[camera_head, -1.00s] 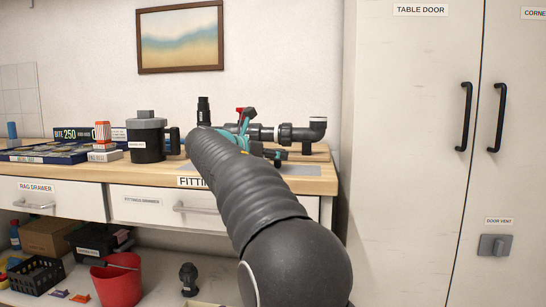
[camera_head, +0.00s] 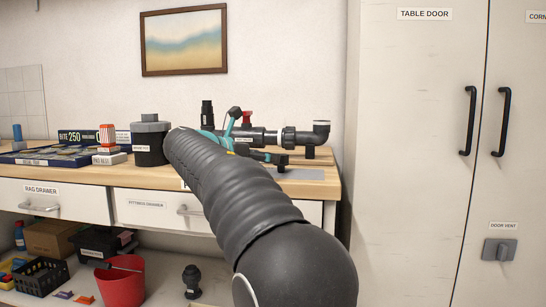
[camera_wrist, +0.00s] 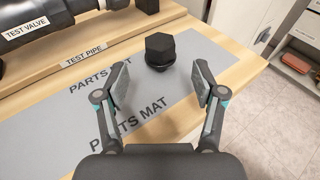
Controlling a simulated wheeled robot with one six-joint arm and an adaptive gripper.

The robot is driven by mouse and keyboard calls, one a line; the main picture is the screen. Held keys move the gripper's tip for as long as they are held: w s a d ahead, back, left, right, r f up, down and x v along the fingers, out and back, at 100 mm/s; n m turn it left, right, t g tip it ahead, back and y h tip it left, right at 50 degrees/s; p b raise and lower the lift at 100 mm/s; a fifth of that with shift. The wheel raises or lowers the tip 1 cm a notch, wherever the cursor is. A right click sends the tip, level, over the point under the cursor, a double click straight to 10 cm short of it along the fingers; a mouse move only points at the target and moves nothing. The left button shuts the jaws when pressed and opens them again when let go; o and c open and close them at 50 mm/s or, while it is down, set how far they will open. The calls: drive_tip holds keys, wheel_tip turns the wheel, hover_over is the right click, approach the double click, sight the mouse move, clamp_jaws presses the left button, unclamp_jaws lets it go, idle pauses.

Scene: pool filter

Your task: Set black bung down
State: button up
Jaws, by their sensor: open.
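The black bung (camera_wrist: 160,52), with a hexagonal head, stands upright on the grey parts mat (camera_wrist: 60,145) near the mat's far right part in the wrist view. My gripper (camera_wrist: 162,82) is open and empty. Its two fingers are spread to the left and right on the near side of the bung, with a gap to it. In the head view my arm covers much of the gripper (camera_head: 245,135), and I cannot clearly pick out the bung there. A bare piece of the mat (camera_head: 303,174) shows at the bench's right end.
The test pipe and valve assembly (camera_head: 300,135) stands behind the mat on a wooden base (camera_wrist: 90,60). The bench's right edge (camera_wrist: 240,70) is close to the bung, with floor beyond.

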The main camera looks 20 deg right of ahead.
drive_tip(key=v, duration=0.6)
drive_tip(key=shift+a+p, duration=0.15)
drive_tip(key=shift+p, duration=0.25)
drive_tip(key=shift+s, duration=0.15)
drive_tip(key=s+f+m+y, duration=0.85)
drive_tip(key=s+f, duration=0.65)
drive_tip(key=s, duration=0.2)
drive_tip(key=s+a+f+m+y, duration=0.3)
drive_tip(key=s+f+m, duration=0.4)
drive_tip(key=s+f, duration=0.1)
drive_tip(key=s+a+f+m+y, duration=0.3)
drive_tip(key=s+f+m, duration=0.3)
drive_tip(key=s+f, duration=0.2)
drive_tip(key=shift+s+a+m, duration=0.35)
drive_tip(key=shift+s+a, duration=0.05)
drive_tip(key=shift+a, duration=0.4)
